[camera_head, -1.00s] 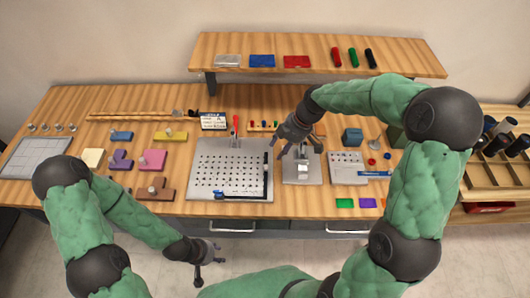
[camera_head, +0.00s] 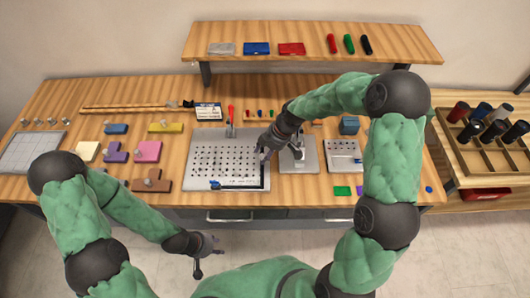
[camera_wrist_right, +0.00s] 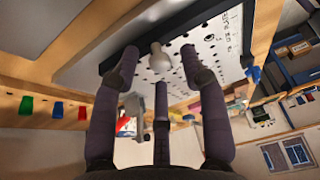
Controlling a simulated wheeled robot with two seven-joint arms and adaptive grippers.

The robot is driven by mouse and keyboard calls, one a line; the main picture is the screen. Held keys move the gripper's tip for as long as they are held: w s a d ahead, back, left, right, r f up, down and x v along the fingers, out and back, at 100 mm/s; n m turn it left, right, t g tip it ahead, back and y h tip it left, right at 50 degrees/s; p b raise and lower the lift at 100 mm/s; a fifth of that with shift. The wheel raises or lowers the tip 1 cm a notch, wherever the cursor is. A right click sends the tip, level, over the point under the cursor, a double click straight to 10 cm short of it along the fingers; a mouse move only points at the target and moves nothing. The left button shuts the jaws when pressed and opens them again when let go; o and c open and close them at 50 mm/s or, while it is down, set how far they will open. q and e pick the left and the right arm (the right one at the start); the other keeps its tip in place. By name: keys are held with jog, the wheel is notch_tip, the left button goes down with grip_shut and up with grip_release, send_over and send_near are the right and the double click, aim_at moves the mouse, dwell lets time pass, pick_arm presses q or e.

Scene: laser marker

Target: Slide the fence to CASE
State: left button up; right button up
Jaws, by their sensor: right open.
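The perforated light-grey plate (camera_head: 205,150) lies mid-bench. The fence, a dark bar (camera_head: 264,178), runs along its right side; in the right wrist view the bar (camera_wrist_right: 112,38) crosses the upper left. A pale rounded knob (camera_wrist_right: 158,58) stands beside the bar there. My right gripper (camera_head: 262,153) is over the plate's right edge. In the right wrist view its fingers are open, one on each side of the knob, with no visible grip on it. Lettering on the plate is too small to read surely. My left gripper (camera_head: 205,257) hangs open and empty in front of the bench.
A grey stand (camera_head: 298,158) is close right of the plate, with another small plate (camera_head: 343,155) beyond. A red-handled tool (camera_head: 231,118) stands behind the plate. Coloured blocks, including a pink one (camera_head: 148,151), lie to the left. A shelf (camera_head: 310,50) spans the back.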

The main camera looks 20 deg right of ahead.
grip_shut()
jog(key=a, duration=0.2)
jog(key=w+a, duration=0.1)
jog(key=a, duration=0.1)
jog(key=a+b, duration=0.1)
jog(key=a, duration=0.1)
jog(key=shift+w+a, duration=0.3)
jog(key=shift+w, duration=0.1)
grip_release()
